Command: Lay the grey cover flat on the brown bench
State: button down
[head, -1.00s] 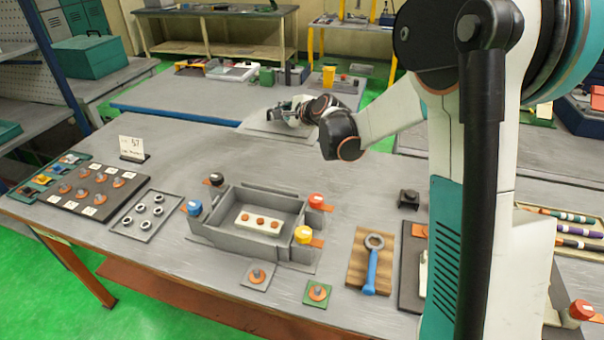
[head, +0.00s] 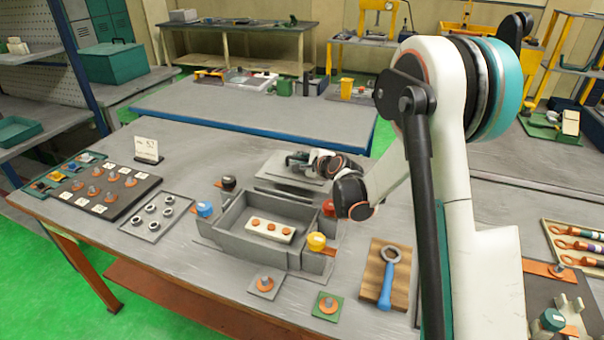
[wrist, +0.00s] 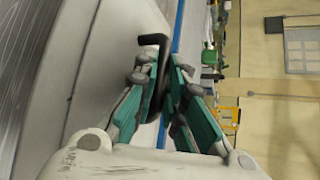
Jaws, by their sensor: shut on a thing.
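The grey cover (head: 270,168) is a flat plate behind the open grey box (head: 232,240) in the head view. My gripper (head: 298,160) is above it, shut on its black handle (wrist: 155,75) between the teal fingers (wrist: 163,92) in the wrist view. The cover's wide grey face (wrist: 100,75) fills the left of that view. It looks nearly level in the head view; I cannot tell whether it touches the bench. The near bench (head: 190,270) has a grey top and brown legs.
The box holds a white block with orange studs (head: 270,230), with coloured knobs around it. A wrench on a wooden board (head: 385,272) lies to the right. A tray of rings (head: 153,217) and a stud board (head: 105,190) stand left. A blue-edged bench (head: 255,110) stands behind.

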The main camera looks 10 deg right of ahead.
aim_at(302, 173)
jog(key=shift+f+b, duration=0.65)
jog(key=shift+f, duration=1.45)
jog(key=shift+f+b, duration=0.4)
jog(key=shift+b, duration=0.05)
jog(key=shift+f, duration=0.2)
jog(key=c, duration=1.7)
grip_release()
jog(key=shift+o, duration=0.2)
